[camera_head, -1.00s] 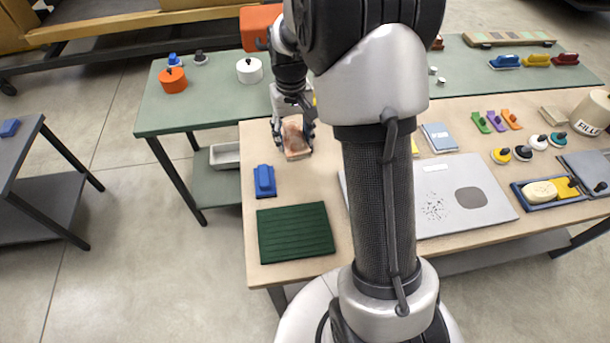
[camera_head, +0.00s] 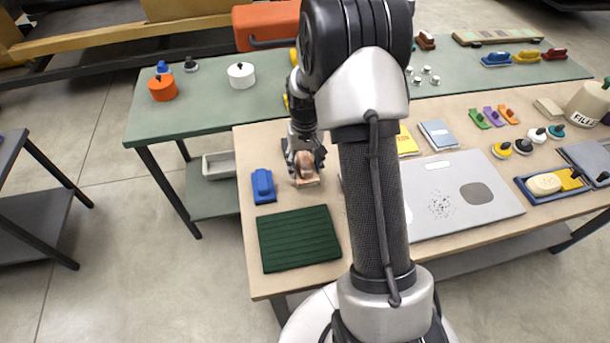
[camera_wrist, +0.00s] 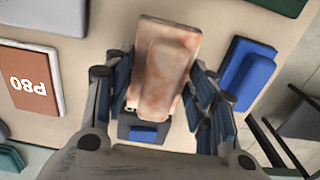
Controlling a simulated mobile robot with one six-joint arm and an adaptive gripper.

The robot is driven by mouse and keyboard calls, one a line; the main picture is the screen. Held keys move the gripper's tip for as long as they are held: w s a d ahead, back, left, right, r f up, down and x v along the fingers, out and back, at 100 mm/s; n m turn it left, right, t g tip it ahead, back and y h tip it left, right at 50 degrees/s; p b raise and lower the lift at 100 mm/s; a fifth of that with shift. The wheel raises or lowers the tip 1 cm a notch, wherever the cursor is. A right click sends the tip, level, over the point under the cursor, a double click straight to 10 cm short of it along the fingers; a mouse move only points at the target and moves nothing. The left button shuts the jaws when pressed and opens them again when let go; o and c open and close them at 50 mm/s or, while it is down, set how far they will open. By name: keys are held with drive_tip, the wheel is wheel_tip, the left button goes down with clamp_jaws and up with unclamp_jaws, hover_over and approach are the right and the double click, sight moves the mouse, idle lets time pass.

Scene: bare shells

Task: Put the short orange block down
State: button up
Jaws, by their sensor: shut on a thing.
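The short orange block (camera_head: 307,179), pale and mottled with a raised grip along its top, is held in my gripper (camera_head: 305,165) at the left part of the wooden table. In the wrist view the block (camera_wrist: 164,75) sits between the two fingers of my gripper (camera_wrist: 155,98), which are shut on its sides. The block's near end is partly hidden by the gripper. I cannot tell whether its underside touches the table (camera_head: 218,0) or hangs just above it.
A blue block (camera_head: 263,186) lies close on the left; it also shows in the wrist view (camera_wrist: 247,73). A green ribbed mat (camera_head: 299,238) lies in front. A grey panel (camera_head: 455,222) lies to the right.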

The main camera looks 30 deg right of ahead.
drive_tip(key=shift+f+b, duration=0.6)
drive_tip(key=shift+f, duration=1.45)
drive_tip(key=shift+f, duration=0.15)
drive_tip(key=o, duration=1)
